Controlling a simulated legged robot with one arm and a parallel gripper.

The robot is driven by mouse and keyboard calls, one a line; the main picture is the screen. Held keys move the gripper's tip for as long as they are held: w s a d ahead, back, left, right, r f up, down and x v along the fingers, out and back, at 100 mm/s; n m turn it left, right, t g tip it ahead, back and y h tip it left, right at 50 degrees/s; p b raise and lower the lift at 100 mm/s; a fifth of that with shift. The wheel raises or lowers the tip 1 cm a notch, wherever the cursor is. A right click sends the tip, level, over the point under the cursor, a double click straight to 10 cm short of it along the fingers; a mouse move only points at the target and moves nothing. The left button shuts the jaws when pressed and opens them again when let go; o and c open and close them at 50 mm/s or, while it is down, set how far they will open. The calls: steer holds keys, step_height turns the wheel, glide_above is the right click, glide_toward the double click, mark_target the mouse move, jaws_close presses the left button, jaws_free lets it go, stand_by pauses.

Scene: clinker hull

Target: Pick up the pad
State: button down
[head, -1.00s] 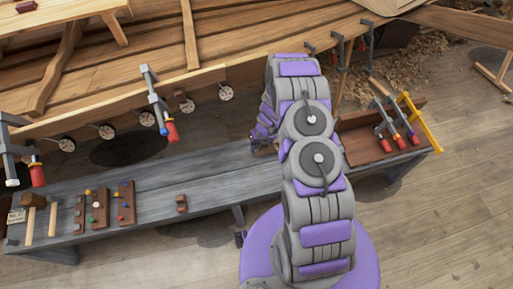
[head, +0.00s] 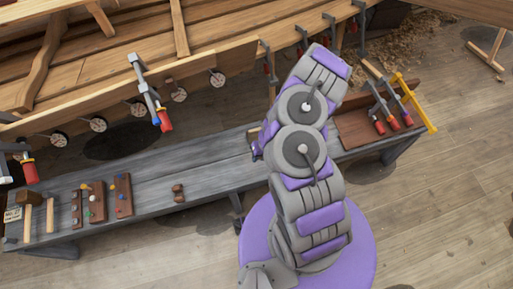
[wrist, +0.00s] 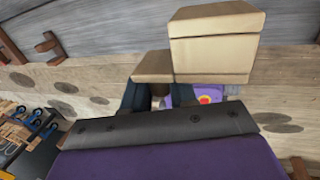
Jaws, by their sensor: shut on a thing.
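A pale tan pad (wrist: 213,48) shows in the wrist view at the top centre. A smaller tan block face (wrist: 153,67) adjoins it at the lower left; I cannot tell whether the two are one piece. My gripper (wrist: 158,97) is shut on the pad, with its dark fingers just below the tan faces and partly hidden by them. In the head view my arm hides most of the gripper and the pad, over the right part of the grey bench (head: 215,165).
The plank hull (head: 110,85) with hanging clamps (head: 150,95) stands behind.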

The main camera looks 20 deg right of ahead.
steer(key=s, duration=0.7)
steer(key=shift+s, duration=0.25)
